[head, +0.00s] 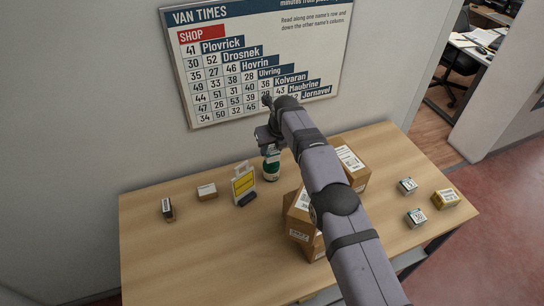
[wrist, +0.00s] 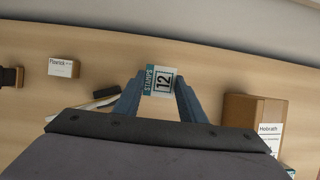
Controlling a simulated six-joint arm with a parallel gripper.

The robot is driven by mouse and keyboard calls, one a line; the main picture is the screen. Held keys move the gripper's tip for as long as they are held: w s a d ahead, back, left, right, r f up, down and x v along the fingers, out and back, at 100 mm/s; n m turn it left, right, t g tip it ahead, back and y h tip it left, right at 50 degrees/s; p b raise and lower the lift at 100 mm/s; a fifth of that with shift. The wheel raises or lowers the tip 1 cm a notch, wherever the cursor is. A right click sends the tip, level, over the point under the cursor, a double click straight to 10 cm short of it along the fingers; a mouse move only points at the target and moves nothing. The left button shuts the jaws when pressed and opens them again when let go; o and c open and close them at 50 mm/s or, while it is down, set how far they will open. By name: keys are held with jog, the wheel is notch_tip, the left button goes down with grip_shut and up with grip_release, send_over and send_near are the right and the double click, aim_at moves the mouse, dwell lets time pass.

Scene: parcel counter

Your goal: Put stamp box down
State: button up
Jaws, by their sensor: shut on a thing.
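In the wrist view the stamp box (wrist: 158,81), with a white label reading STAMPS 12 and a teal strip, sits between the two blue-grey fingers. My gripper (wrist: 160,91) is shut on it. In the head view my gripper (head: 270,138) is near the back edge of the counter (head: 205,255), in front of the wall. The stamp box is not clear there, and I cannot tell its height above the counter. A green and white thing (head: 271,166) shows just below my gripper.
Cardboard boxes (head: 300,218) stand beside and behind my arm. A yellow sign (head: 243,184), a small carton (head: 207,191) and a dark item (head: 168,208) are on the left. Several small boxes (head: 416,217) stand on the right. The front left is bare.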

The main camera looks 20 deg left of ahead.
aim_at(273, 152)
jog(key=shift+f, duration=1.55)
jog(key=shift+f, duration=0.1)
jog(key=shift+f, duration=0.15)
jog(key=o, duration=1.1)
jog(key=shift+r, duration=0.35)
jog(key=shift+s+d+r+b, duration=0.15)
jog(key=shift+r+b, duration=0.2)
jog(key=shift+r, duration=0.35)
jog(key=b+v, duration=0.4)
jog(key=v, duration=0.6)
jog(key=shift+s+d+r, duration=0.1)
jog(key=shift+s, duration=0.05)
